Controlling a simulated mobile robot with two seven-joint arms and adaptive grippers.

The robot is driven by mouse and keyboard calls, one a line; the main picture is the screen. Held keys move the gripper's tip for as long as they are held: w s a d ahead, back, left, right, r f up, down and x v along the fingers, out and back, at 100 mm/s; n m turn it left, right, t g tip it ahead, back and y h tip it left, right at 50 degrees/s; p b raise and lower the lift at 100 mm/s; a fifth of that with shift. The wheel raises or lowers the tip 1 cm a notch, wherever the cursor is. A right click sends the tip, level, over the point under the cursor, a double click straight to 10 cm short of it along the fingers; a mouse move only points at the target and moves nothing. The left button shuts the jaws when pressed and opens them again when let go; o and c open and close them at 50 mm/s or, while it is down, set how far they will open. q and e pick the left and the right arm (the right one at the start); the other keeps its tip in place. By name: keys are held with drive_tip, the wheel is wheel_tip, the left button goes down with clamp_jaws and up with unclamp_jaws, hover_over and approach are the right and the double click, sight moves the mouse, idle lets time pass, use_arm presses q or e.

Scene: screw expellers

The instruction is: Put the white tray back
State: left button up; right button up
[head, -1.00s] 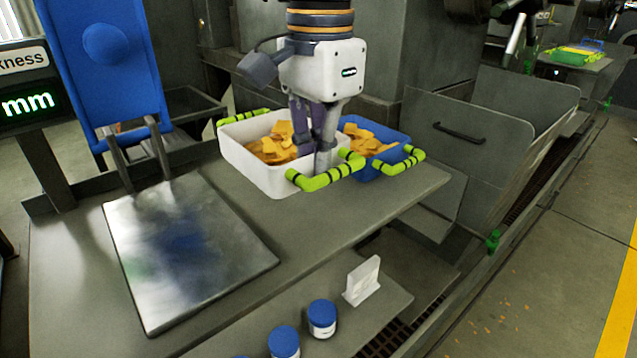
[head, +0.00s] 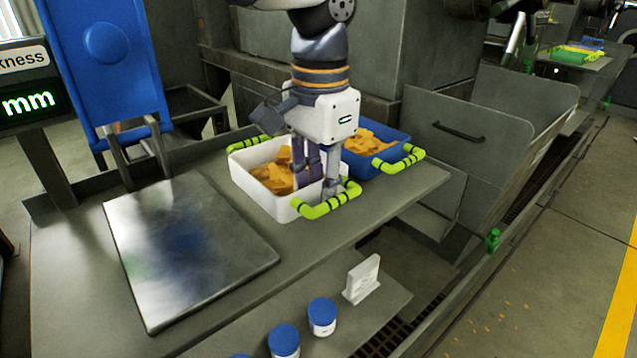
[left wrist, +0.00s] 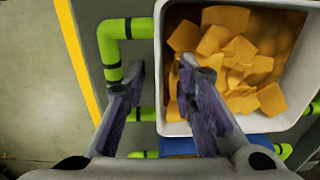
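The white tray (head: 262,202) holds orange-yellow chunks and sits on the grey table, with lime-green handles at both ends. My left gripper (head: 322,188) is over its near-right end, pointing down. In the left wrist view my left gripper (left wrist: 160,65) is open, with its fingers on either side of the white tray's end wall (left wrist: 161,100). One finger is inside above the chunks and the other is outside by the green handle (left wrist: 112,45). Gaps show between the wall and both fingers. My right gripper is in neither view.
A blue tray (head: 385,165) of similar chunks stands just behind the white tray. A shiny metal plate (head: 190,250) lies to the left. Blue-lidded jars (head: 322,318) and a white stand (head: 362,280) are on a lower shelf. Clear table lies between plate and tray.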

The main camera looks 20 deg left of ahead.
use_arm(q)
drive_tip(key=shift+r, duration=0.15)
wheel_tip(320, 180, up, 12)
idle(0.3)
drive_tip(key=shift+s+d, duration=0.1)
